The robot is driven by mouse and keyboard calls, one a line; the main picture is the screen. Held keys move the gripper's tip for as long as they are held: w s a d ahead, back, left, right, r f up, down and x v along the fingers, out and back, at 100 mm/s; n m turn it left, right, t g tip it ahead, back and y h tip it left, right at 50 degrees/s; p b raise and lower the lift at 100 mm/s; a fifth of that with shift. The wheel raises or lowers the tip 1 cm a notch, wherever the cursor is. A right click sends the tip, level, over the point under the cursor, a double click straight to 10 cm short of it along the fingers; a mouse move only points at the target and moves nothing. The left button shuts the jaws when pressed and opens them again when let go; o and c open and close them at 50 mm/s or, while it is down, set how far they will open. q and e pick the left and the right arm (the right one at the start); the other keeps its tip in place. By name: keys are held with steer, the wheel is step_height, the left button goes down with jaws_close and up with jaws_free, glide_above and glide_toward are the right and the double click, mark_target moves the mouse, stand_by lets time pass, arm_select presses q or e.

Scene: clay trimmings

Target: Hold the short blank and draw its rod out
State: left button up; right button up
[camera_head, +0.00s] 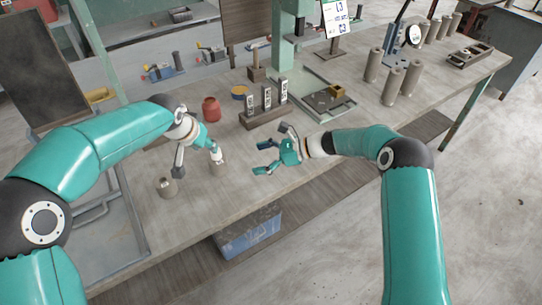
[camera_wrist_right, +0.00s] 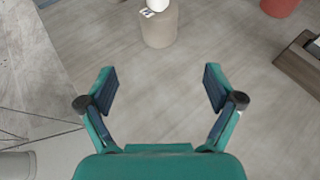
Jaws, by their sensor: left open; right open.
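My right gripper (camera_head: 268,158) is open and empty, pointing left, apart from the cylinders.
A red pot (camera_head: 211,109) and a wooden stand with labelled blocks (camera_head: 262,116) are behind the grippers. A tray (camera_head: 325,106) lies further right. Several taller clay cylinders (camera_head: 391,86) stand at the right. The bench front (camera_head: 240,190) is clear.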

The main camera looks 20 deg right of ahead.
mark_target(223, 166)
steer(key=x, duration=1.3)
steer(key=shift+d, duration=0.1)
